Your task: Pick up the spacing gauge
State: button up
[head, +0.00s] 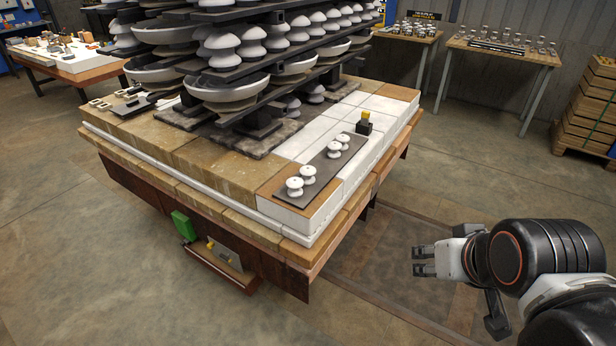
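I cannot tell for certain which thing is the spacing gauge. A small black block with a yellow top (364,123) stands upright on the white part of the kiln-car deck (305,138), at the far end of a dark grey strip, and may be it. My gripper (423,260) is at the lower right, off the deck's right side and well apart from that block. Its two fingers point left with a gap between them, and it looks open and empty.
Several white insulators (308,174) stand on the dark strip (325,168). Loaded insulator racks (225,75) rise behind it. A low ledge (218,266) with a green block (183,225) juts from the deck's front. The floor between deck and gripper is clear.

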aim_at(364, 114)
jog(key=i+u, duration=0.1)
jog(key=u, duration=0.35)
jog(key=i+l+u, duration=0.4)
jog(key=i, duration=0.15)
jog(key=i+l+u, duration=0.35)
jog(key=i+l, duration=0.15)
jog(key=l, duration=0.1)
